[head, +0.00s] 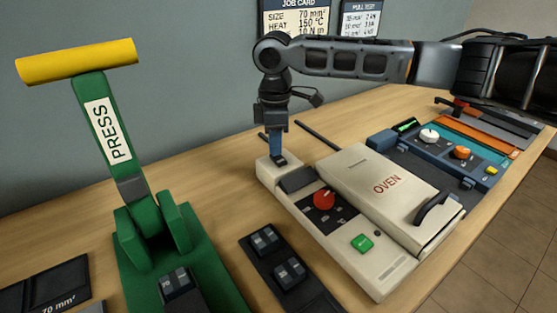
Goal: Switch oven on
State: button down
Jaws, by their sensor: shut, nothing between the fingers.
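The cream oven (350,268) stands on the bench with its lid down, lettered OVEN, with a black handle (432,209) at the lid's front right. A red dial (324,200) and a green button (362,243) are on its left panel. A dark raised part (296,179) lies behind the dial. My gripper (279,160) points down, shut and empty, at the oven's back left corner. Its tips are at or just above the top there. I cannot tell whether they touch, and they hide what is directly beneath. No lit lamp shows clearly.
A green press (172,240) with a yellow handle (77,62) stands at the left. A black tray (258,250) with dark blocks lies between press and oven. A blue unit with knobs (440,150) is at the right. Clear bench shows behind the oven's left side.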

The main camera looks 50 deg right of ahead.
jog(key=shift+f, duration=0.3)
jog(key=shift+r, duration=0.15)
notch_tip(320, 180, up, 7)
jog(key=p, duration=0.6)
dwell(0.9)
